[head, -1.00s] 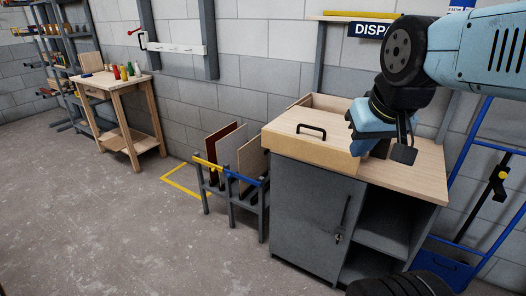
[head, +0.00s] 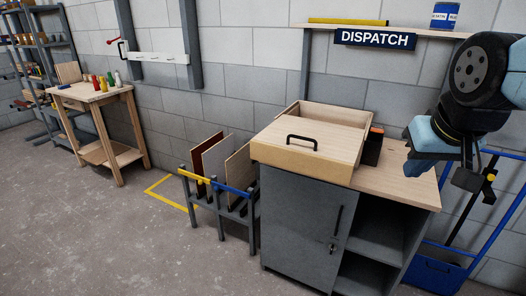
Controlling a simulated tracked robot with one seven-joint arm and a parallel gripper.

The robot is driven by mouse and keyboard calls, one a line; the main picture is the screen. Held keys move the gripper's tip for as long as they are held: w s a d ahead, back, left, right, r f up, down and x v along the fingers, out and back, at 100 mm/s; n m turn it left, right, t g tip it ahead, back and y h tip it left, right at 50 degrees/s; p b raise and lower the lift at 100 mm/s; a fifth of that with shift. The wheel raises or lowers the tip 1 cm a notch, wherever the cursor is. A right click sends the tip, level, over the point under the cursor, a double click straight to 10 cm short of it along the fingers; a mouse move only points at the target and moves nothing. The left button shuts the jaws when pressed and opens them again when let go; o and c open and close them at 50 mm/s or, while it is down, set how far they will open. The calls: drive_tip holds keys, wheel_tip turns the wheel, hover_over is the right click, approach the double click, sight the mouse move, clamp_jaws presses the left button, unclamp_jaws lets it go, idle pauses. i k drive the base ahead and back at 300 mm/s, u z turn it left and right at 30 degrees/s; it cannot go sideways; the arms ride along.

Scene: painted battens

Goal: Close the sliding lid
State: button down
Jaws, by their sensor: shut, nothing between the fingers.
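A pale wooden box (head: 257,152) stands on the left part of the grey cabinet's wooden top. Its sliding lid (head: 328,157), a flat light board with a black bar handle (head: 302,141), covers the front part. Behind the lid's back edge the box is open, and I see its inner walls (head: 340,115) but not its floor. My gripper (head: 422,168) is at the right, in the air, pointing down, clear of the box and lid. It holds nothing. Its fingertips are small and partly hidden behind its pale blue casing.
A dark block with an orange top (head: 373,147) stands close to the box's right side. The wooden top (head: 400,185) is bare on the right. A shelf with a DISPATCH sign (head: 375,38) hangs above. A blue trolley (head: 440,275) stands right; a rack of boards (head: 220,195) stands left.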

sight(328, 151)
drive_tip(key=z, duration=0.1)
drive_tip(key=i, duration=1)
drive_tip(key=u, duration=0.05)
